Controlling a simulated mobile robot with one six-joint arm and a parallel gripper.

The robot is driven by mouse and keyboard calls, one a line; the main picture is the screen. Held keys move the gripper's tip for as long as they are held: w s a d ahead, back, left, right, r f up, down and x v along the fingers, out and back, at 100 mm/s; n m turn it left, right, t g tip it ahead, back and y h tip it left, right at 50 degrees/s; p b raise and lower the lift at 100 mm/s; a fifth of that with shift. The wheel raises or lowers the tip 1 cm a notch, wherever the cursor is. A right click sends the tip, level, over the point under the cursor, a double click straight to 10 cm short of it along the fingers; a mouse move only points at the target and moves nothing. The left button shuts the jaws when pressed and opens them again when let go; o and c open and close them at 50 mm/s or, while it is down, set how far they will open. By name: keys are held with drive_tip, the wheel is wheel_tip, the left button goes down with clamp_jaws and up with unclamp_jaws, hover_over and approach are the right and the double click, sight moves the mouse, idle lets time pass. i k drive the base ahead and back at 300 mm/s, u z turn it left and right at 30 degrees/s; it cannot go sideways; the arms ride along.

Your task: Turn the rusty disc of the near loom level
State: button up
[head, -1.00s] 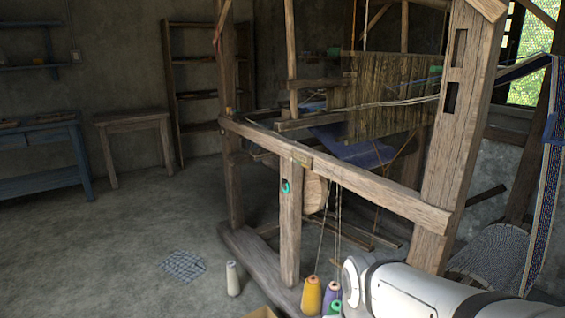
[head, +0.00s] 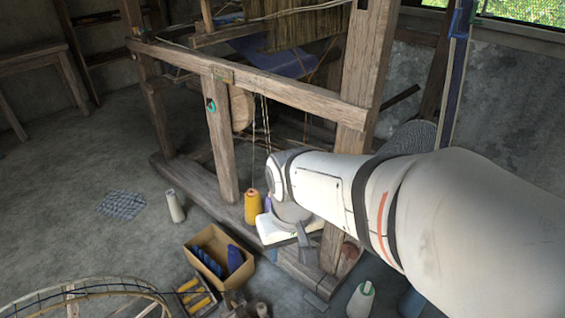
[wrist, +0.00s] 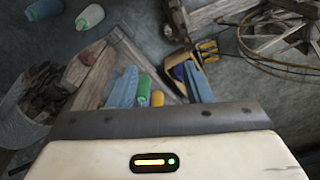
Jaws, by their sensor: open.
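The near loom (head: 225,150) stands ahead as a weathered wooden frame. A reddish-brown rounded thing (head: 349,251) shows low beside its right post, partly hidden; I cannot tell whether it is the rusty disc or how it is tilted. A tan round wooden piece (head: 240,108) sits behind the middle post. My gripper (head: 303,240) points down in front of the loom's base, near the yellow cone. In the wrist view my gripper (wrist: 160,68) has its two blue fingers apart, with nothing held between them.
A yellow thread cone (head: 252,207) stands by the loom's base. A cardboard box (head: 205,262) with blue items and a tray of yellow spools (head: 196,298) lie in front. A pale cone (head: 175,206) and a pale green cone (head: 361,301) stand on the floor. The left floor is mostly clear.

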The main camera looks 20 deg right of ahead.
sight(351, 251)
drive_tip(key=z, duration=0.1)
drive_tip(key=k, duration=0.55)
drive_tip(key=u, duration=2.45)
drive_tip(key=k, duration=1.4)
drive_tip(key=z, duration=1.4)
drive_tip(key=i, duration=1.05)
drive_tip(key=z, duration=0.1)
